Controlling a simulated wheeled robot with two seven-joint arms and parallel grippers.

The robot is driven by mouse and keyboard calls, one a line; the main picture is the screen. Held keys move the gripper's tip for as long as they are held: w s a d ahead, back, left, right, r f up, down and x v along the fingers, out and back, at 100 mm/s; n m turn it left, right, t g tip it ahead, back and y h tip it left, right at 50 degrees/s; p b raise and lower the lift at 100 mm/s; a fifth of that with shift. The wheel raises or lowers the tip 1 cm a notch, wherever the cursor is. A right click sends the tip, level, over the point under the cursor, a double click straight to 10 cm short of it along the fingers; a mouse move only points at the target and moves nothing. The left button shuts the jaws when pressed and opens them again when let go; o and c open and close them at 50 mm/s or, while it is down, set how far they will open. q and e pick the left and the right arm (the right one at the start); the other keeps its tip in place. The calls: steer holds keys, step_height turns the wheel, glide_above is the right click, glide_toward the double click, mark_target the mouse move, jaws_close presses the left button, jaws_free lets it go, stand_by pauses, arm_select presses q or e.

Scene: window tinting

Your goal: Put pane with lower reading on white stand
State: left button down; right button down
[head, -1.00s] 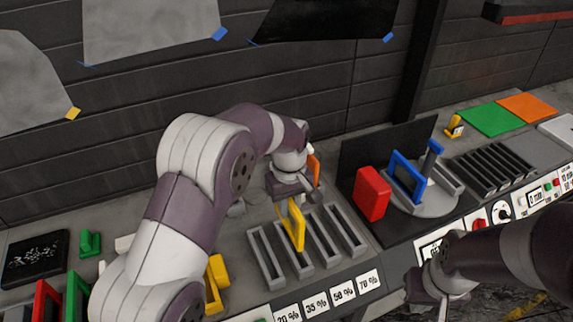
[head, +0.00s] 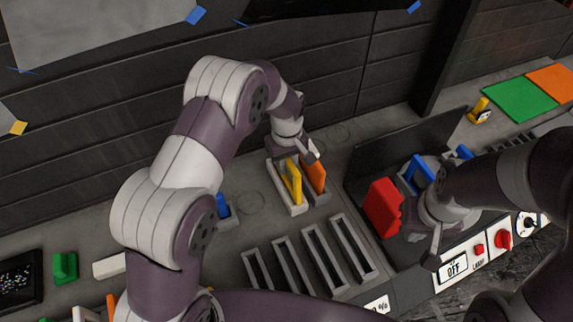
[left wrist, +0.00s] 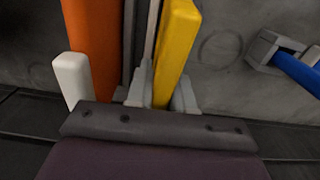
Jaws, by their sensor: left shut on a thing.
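My left gripper (head: 305,155) is shut on the yellow-framed pane (head: 291,182) and holds it upright. Its lower end is at a pale, white-looking stand (head: 296,210); whether it is fully seated I cannot tell. The orange-framed pane (head: 315,174) stands beside it in a grey stand (head: 320,198). In the left wrist view the yellow pane (left wrist: 176,50) is upright at the jaws, with the orange pane (left wrist: 92,50) to its left. My right gripper (head: 430,250) is by the meter platform at the right; its jaw opening is unclear. No reading is legible.
A grey slotted rack (head: 285,272) is in front. A red block (head: 383,207) and a blue-framed piece (head: 420,172) are by the dark panel at the right. Another blue piece (head: 223,206) stands left of the stands. An OFF display (head: 453,268) is on the front.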

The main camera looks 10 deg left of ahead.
arm_select(q)
step_height(320, 180, down, 2)
steer(key=shift+f, duration=0.1)
steer(key=shift+a+f, duration=0.1)
steer(key=shift+f, duration=0.05)
steer(key=shift+s, duration=0.25)
steer(key=c, duration=1)
jaws_free()
steer(key=shift+w, duration=0.25)
steer(key=shift+r, duration=0.2)
step_height(320, 180, up, 10)
steer(key=b, duration=0.3)
steer(key=shift+f, duration=0.25)
steer(key=shift+r+p, duration=0.45)
steer(key=shift+r, duration=0.4)
steer(key=shift+s+r, duration=0.1)
steer(key=shift+r, duration=0.25)
steer(key=s+a+m, duration=0.3)
steer(key=s+a, duration=0.1)
steer(key=s, duration=0.5)
steer(key=s+a+m+t, duration=0.1)
steer(key=s+a+m, duration=0.3)
steer(key=s, duration=0.6)
steer(key=shift+a+f, duration=0.15)
steer(key=shift+f, duration=0.15)
